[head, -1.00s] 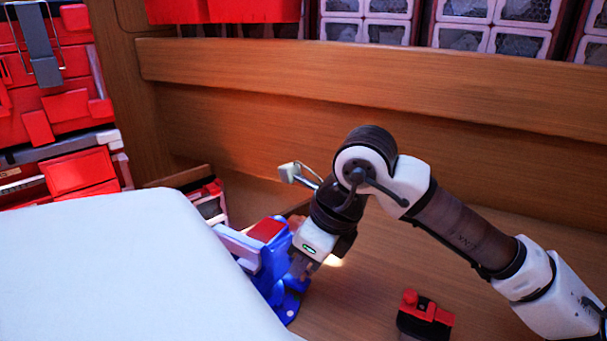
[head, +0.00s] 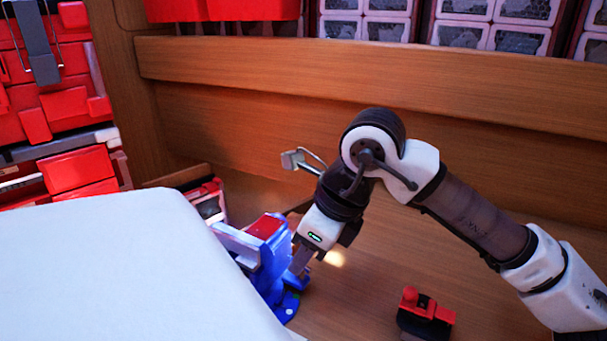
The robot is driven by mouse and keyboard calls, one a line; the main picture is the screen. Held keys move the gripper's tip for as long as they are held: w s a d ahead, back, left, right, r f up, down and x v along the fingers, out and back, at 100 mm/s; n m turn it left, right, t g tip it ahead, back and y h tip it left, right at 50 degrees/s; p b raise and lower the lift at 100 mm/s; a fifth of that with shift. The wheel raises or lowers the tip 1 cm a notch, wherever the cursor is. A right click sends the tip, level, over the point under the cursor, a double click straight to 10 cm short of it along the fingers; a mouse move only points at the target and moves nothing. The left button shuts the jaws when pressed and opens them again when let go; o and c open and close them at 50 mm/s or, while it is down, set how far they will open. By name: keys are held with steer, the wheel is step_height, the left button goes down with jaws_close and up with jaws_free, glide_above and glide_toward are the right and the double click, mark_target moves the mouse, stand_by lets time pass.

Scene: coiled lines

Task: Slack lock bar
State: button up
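A blue vise (head: 268,272) with a red top plate and a pale grey jaw part stands on the wooden bench. Its lower left side is hidden. My gripper (head: 300,268) points down at the right side of the vise, close to its blue base. The fingers are small and dark here, and I cannot tell whether they are open, shut or touching the vise. I cannot make out a lock bar; it may be hidden by the gripper or the vise body.
A red and black tool (head: 426,315) lies on the bench at the lower right. A red and grey device (head: 208,200) sits behind the vise. A wooden back board (head: 400,80) runs behind the arm. Red bins (head: 75,170) stand at the left. Bare bench lies between the vise and the tool.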

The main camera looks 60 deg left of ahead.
steer(key=b+v, duration=0.1)
steer(key=v, duration=1.1)
steer(key=shift+b, duration=0.4)
steer(key=shift+r, duration=0.1)
